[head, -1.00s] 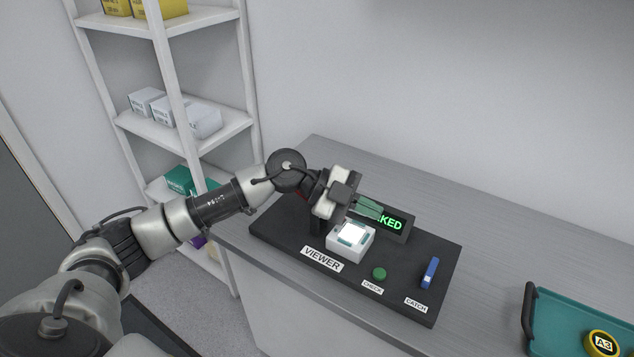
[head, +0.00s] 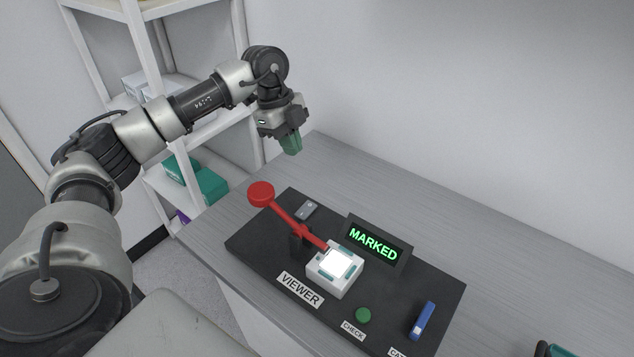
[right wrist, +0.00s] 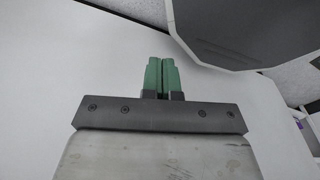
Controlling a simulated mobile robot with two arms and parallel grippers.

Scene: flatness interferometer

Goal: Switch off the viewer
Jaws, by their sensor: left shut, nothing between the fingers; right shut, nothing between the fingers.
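The viewer stands on a black panel (head: 256,240) on the bench, behind a label reading VIEWER (head: 300,290). It is a white block (head: 346,284) with a bright lit square (head: 336,263) on top. A red lever (head: 285,217) with a round red knob (head: 261,194) slants up to the left from beside the block. A display (head: 373,243) behind reads MARKED in green. My left gripper (head: 292,150) is shut and empty, pointing down above and behind the knob, clear of it. My right gripper (right wrist: 161,62) is shut and empty in the right wrist view, against a pale surface.
The panel also carries a green CHECK button (head: 363,315), a blue CATCH piece (head: 422,320) and a small grey plate (head: 306,210). A shelf rack (head: 236,110) with boxes stands at the left.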

